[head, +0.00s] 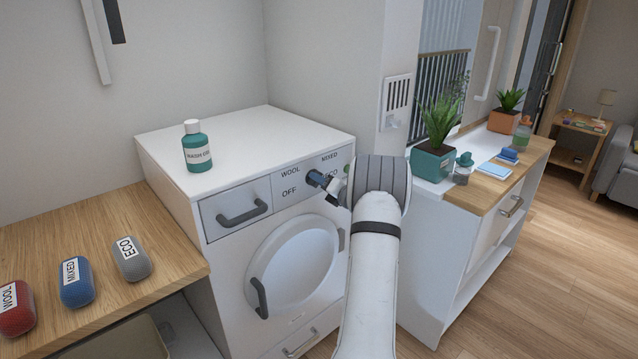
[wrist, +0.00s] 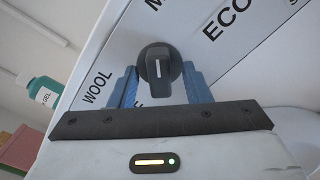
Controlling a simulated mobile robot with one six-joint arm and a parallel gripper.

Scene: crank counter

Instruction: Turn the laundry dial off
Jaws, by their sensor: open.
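The laundry dial (wrist: 160,66) is a dark round knob with a raised bar and a short white mark. The mark runs roughly upright in the wrist view; I cannot tell which label it selects. My gripper (wrist: 161,84) is open, with one blue finger on each side of the dial; contact is unclear. In the head view my gripper (head: 322,180) is at the washing machine's panel and hides the dial. The labels WOOL (wrist: 97,88) and ECO (wrist: 228,18) show around the dial. OFF (head: 289,192) shows in the head view, but is mostly hidden in the wrist view.
The washing machine (head: 240,135) carries a teal bottle (head: 197,152) on top. A drawer handle (head: 242,213) is left of the dial and a round door (head: 298,262) is below. Several labelled capsules lie on the wooden counter (head: 150,215). A cabinet with plants stands right.

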